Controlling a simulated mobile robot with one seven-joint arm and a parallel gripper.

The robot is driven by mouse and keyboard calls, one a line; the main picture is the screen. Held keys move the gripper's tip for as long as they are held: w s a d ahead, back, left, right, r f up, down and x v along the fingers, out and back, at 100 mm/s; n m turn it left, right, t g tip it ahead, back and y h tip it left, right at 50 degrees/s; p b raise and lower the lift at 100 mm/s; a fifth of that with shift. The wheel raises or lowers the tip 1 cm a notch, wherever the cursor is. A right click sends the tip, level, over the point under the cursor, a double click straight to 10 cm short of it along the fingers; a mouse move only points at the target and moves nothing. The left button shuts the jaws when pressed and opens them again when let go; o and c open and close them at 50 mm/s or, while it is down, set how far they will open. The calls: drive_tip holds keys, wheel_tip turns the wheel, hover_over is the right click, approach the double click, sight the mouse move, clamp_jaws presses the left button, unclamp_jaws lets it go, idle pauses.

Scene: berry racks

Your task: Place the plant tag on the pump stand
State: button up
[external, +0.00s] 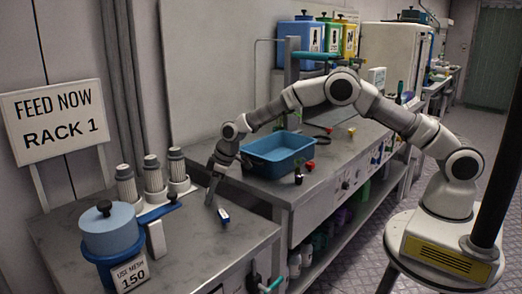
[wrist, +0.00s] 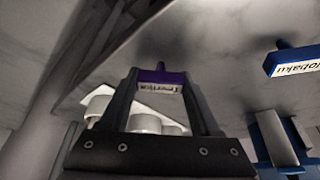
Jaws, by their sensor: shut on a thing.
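My gripper (wrist: 160,78) is shut on a purple tag (wrist: 159,76) with a white lettered label, which I take for the plant tag. In the external view my gripper (external: 209,201) points down, low over the near grey bench; the held tag cannot be made out there. A second tag, blue and white (external: 223,214), lies on the bench just right of my gripper; it also shows in the wrist view (wrist: 290,62). No part is marked as the pump stand; the white base (external: 191,187) under three white ribbed cylinders (external: 153,173) may be it.
A blue lidded pot (external: 109,240) with a long blue handle stands at the near left, labelled 150. A blue tray (external: 276,155) sits on the bench to the right. A gap separates the two benches. The bench surface between cylinders and tag is clear.

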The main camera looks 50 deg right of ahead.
drive_tip(key=o, duration=1.4)
drive_tip(key=shift+f, duration=0.1)
drive_tip(key=shift+r, duration=0.5)
drive_tip(key=p+v, duration=0.1)
drive_tip(key=v, duration=1)
drive_tip(key=shift+s+d+r, duration=0.15)
drive_tip(key=shift+r, duration=0.05)
